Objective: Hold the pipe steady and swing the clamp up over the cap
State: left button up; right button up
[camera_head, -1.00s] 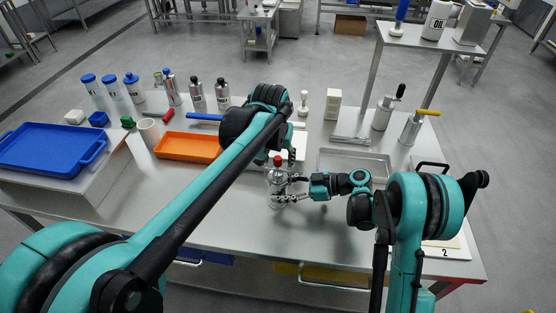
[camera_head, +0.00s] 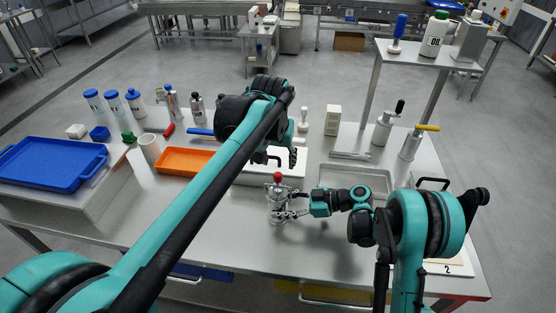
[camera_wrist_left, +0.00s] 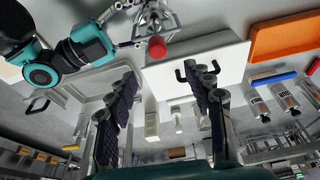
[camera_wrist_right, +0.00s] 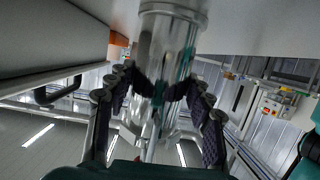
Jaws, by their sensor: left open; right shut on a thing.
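A shiny metal pipe (camera_head: 276,206) stands upright near the table's front middle, with a red ball (camera_head: 278,177) at its top. My right gripper (camera_head: 287,214) is shut on the pipe from the right; the right wrist view shows its pads around the bright cylinder (camera_wrist_right: 168,50). The clamp and cap are too small to tell apart at the pipe's top; metal parts show beside the red ball (camera_wrist_left: 157,47) in the left wrist view. My left gripper (camera_head: 290,158) is open and empty, behind and apart from the pipe. Its fingers (camera_wrist_left: 163,88) are spread wide.
An orange tray (camera_head: 185,160) and a blue tray (camera_head: 45,165) are to the left, a metal tray (camera_head: 350,178) to the right. Bottles stand at the back left. Table front is clear.

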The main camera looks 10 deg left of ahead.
jog(key=shift+r, duration=0.25)
dwell(0.5)
jog(key=o, duration=1.4)
